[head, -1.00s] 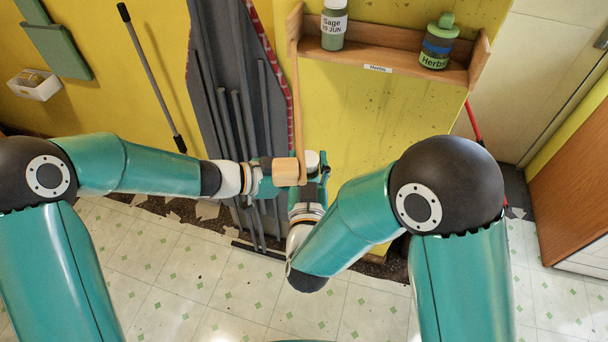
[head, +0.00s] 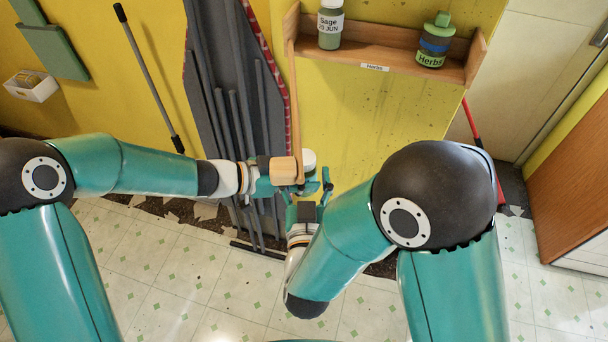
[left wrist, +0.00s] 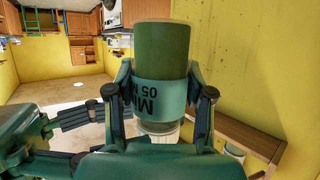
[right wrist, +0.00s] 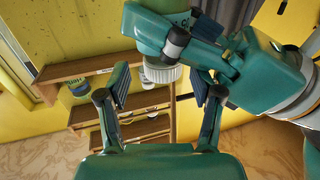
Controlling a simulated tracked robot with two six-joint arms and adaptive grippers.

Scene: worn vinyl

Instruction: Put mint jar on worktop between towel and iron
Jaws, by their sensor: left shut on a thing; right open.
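The mint jar, with green contents, a white lid and a teal label of which only "MI" and "05" read, is in my left gripper. It fills the middle of the left wrist view (left wrist: 160,55); in the head view mostly its white lid (head: 308,159) shows. My left gripper (head: 300,184) is shut on its labelled middle. My right gripper (head: 308,198) is open and empty, just below the jar on the near side; in the right wrist view the lid (right wrist: 160,73) shows beyond its parted fingers. No worktop, towel or iron is clearly recognisable.
A wooden herb shelf (head: 390,66) on the yellow wall holds a sage jar (head: 330,25) and a green-lidded jar (head: 434,45). A folded ironing board (head: 215,90) leans behind my left gripper.

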